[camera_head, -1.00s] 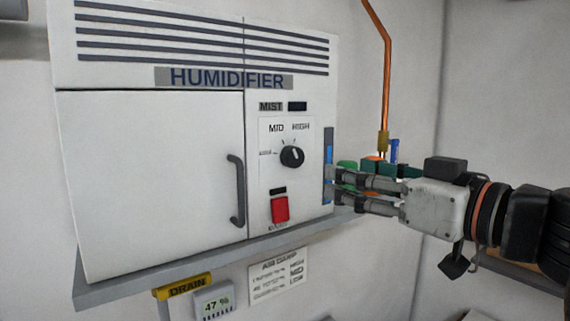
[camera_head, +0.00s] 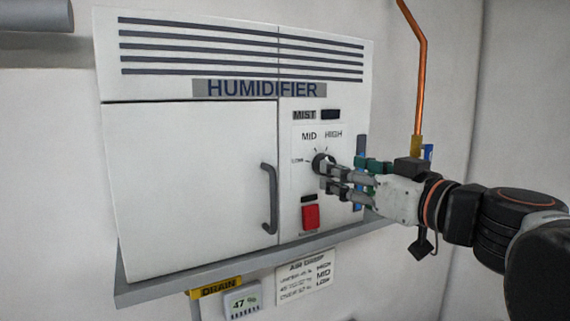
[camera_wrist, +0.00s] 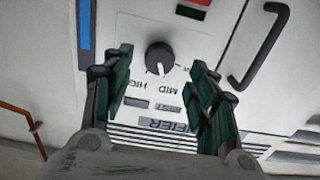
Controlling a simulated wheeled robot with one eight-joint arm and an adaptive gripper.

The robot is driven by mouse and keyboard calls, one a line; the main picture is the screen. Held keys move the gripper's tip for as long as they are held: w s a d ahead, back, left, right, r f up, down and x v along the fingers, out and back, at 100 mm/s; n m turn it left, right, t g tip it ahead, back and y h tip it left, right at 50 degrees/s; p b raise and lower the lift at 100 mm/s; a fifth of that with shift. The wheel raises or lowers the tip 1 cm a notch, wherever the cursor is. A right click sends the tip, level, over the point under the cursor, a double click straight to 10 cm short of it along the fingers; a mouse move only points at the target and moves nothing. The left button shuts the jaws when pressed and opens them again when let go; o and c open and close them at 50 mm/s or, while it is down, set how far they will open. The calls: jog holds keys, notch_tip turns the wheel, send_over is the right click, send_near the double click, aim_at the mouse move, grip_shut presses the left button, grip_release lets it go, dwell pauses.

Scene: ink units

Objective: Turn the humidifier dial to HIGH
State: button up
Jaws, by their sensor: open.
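The humidifier (camera_head: 190,175) is a white wall cabinet. Its round black dial (camera_head: 321,159) sits on a white panel marked LOW, MID and HIGH; my fingers partly cover it in the head view. In the wrist view the dial (camera_wrist: 159,57) shows whole, and its white pointer line faces the MID and HIGH labels, closer to MID. My gripper (camera_head: 326,179) is open, fingertips near the dial's lower right. In the wrist view its green-padded fingers (camera_wrist: 160,68) lie on either side of the dial, with gaps; contact does not show.
A red switch (camera_head: 311,217) sits just below my fingers. A grey door handle (camera_head: 269,198) stands to the left, and a blue strip (camera_head: 361,160) to the right. A copper pipe (camera_head: 422,80) runs down the wall. A gauge (camera_head: 242,300) reads 47 %, beside an instruction card (camera_head: 305,278).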

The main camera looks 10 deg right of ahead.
aim_at(316, 162)
jog(key=shift+p+x, duration=0.35)
jog(key=shift+x, duration=1.8)
jog(key=c, duration=1.1)
